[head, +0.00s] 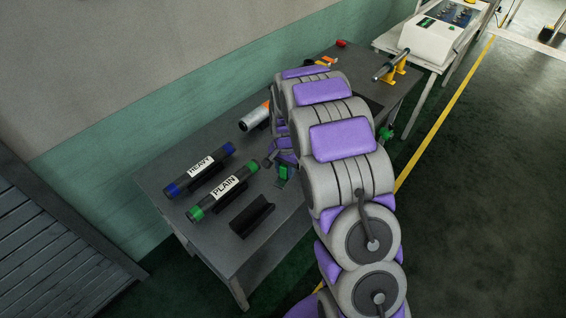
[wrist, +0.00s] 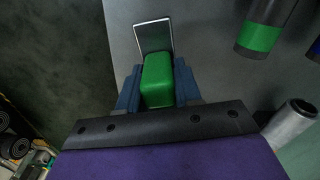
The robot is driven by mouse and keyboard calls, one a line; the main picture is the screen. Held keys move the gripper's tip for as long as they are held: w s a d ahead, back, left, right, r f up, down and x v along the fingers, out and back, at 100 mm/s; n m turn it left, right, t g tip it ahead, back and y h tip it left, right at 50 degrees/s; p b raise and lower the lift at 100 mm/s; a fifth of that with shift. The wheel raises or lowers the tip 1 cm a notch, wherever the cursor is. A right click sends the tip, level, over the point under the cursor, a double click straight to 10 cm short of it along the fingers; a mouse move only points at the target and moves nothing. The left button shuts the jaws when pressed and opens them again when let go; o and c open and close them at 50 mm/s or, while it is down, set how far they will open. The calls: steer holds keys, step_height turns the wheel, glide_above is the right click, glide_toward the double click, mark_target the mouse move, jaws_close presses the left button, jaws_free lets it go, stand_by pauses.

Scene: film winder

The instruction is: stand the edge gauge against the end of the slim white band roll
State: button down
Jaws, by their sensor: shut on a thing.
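The edge gauge has a green block handle (wrist: 158,80) and a thin grey metal plate (wrist: 153,36) in the wrist view. My gripper (wrist: 157,88) is shut on the green handle, a blue finger on each side. In the head view my gripper (head: 284,163) is low over the right part of the table, and the gauge's green (head: 283,173) shows beneath it. A pale silvery roll (head: 254,118) with an orange end lies behind, partly covered by my arm. I cannot tell whether it is the slim white band roll.
Dark rolls labelled HEAVY (head: 201,168), with blue ends, and PLAIN (head: 223,187), with green ends, lie left of my gripper on the grey table (head: 165,160). A black cradle (head: 251,216) stands in front. A shaft on yellow supports (head: 393,68) is at the far end.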

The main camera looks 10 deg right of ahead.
mark_target(284, 174)
steer(key=w+m, duration=0.1)
steer(key=w+r+m, duration=0.1)
steer(key=shift+a+r+m, duration=0.1)
steer(key=shift+r+m, duration=0.2)
steer(key=shift+m, duration=0.1)
steer(key=d+f, duration=0.3)
steer(key=shift+d+f, duration=0.1)
steer(key=shift+d, duration=0.05)
steer(key=a+f, duration=0.1)
steer(key=f, duration=0.1)
steer(key=a+f, duration=0.2)
steer(key=shift+d+f, duration=0.2)
steer(key=shift+d, duration=1.05)
steer(key=shift+w+a, duration=0.1)
steer(key=shift+a, duration=0.8)
steer(key=shift+w+d, duration=0.2)
steer(key=shift+d, duration=0.9)
steer(key=shift+w+a, duration=0.15)
steer(key=shift+a, duration=0.4)
steer(key=shift+d, duration=0.7)
steer(key=shift+f, duration=0.1)
steer(key=shift+a+f, duration=0.15)
steer(key=shift+a, duration=0.25)
